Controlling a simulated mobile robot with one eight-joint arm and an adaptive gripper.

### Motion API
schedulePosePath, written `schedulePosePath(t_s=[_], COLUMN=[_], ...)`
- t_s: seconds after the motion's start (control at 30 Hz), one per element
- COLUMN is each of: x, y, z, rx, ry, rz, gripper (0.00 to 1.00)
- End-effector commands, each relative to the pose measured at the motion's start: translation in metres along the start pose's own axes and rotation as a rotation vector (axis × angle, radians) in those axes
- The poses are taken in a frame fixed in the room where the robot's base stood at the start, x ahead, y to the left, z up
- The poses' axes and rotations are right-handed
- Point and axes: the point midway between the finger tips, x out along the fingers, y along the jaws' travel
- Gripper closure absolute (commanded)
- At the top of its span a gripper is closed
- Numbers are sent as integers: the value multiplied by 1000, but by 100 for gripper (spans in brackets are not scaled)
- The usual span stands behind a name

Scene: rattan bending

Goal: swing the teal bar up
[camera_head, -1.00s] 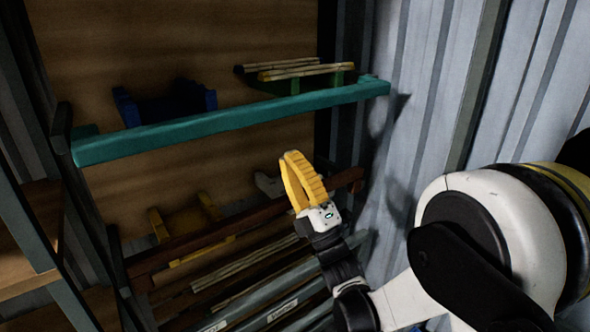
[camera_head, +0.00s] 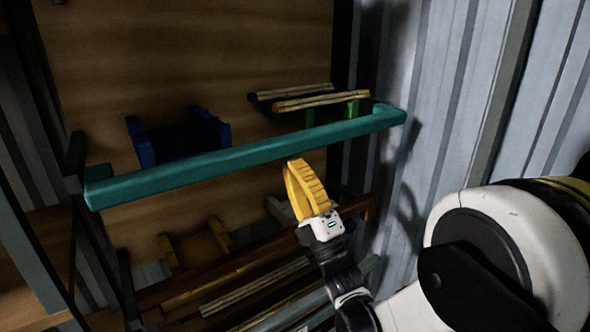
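The teal bar (camera_head: 235,157) runs across the front of a shelf bay, from the left post to near the metal wall, rising a little to the right. My gripper (camera_head: 293,163) has yellow fingers that point up, with their tips at or just under the bar's lower edge, right of its middle. I cannot tell whether they touch it. The fingers appear close together at the tips, and the gap between them is hard to see. Nothing shows held in them.
Behind the bar are a blue holder (camera_head: 178,139) and rattan rods (camera_head: 322,101) on a green holder. Below are a yellow holder (camera_head: 199,247), a brown bar (camera_head: 215,262) and more rods (camera_head: 255,286). A corrugated metal wall (camera_head: 452,100) stands close on the right.

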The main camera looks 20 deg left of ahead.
Motion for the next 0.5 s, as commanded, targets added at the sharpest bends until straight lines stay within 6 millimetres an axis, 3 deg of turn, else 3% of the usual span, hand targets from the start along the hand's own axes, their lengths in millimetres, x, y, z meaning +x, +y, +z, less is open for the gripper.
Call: schedulePosePath(t_s=[0.5], x=[20], y=[7], z=[0], rx=[1], ry=[0], rz=[0], gripper=[100])
